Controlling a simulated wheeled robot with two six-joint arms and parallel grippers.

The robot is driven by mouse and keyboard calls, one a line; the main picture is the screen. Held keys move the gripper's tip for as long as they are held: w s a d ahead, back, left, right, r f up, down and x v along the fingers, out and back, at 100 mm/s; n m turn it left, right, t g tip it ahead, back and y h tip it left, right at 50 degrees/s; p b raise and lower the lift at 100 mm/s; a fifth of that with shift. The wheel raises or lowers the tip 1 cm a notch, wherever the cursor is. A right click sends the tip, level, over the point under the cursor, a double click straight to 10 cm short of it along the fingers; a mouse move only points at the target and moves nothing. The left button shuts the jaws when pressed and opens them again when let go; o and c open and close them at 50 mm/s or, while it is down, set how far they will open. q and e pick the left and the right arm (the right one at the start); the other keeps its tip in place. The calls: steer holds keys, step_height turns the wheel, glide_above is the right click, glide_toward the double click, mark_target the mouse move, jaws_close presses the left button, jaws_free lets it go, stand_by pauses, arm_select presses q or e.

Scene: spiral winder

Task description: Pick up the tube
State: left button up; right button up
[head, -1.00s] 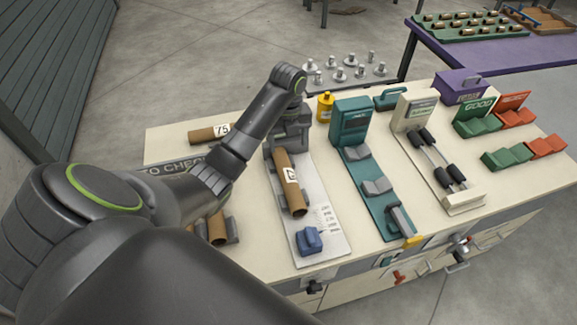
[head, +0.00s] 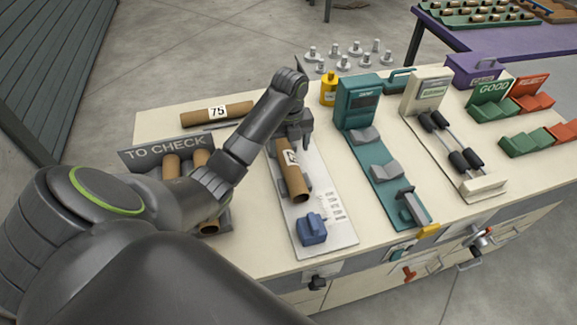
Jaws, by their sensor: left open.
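A brown cardboard tube (head: 294,178) with a white label lies lengthwise in grey cradles on a pale measuring board (head: 331,224). My left gripper (head: 300,142) is at the tube's far end, pointing down and open. The arm hides part of that end, and I cannot tell whether the fingers straddle or touch the tube. Another brown tube (head: 190,119), labelled 75, lies at the table's back left. More tubes (head: 171,165) sit in the TO CHECK rack (head: 140,157), partly behind my left arm. My right gripper is not in view.
A blue block (head: 311,229) sits at the board's near end. To the right stand a teal device (head: 358,103), a cream device (head: 428,90) with rollers, and green (head: 490,92) and red (head: 532,83) holders. A yellow bottle (head: 329,88) stands behind.

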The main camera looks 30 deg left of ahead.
mark_target(289, 157)
arm_select(q)
steer(key=f, duration=0.2)
steer(key=s+f, duration=0.1)
steer(key=shift+s+d+f+p, duration=0.1)
steer(key=shift+d+f+p, duration=0.2)
steer(key=shift+p, duration=0.1)
steer(key=shift+a+f, duration=0.1)
steer(key=shift+f, duration=0.55)
steer(key=c, duration=1.1)
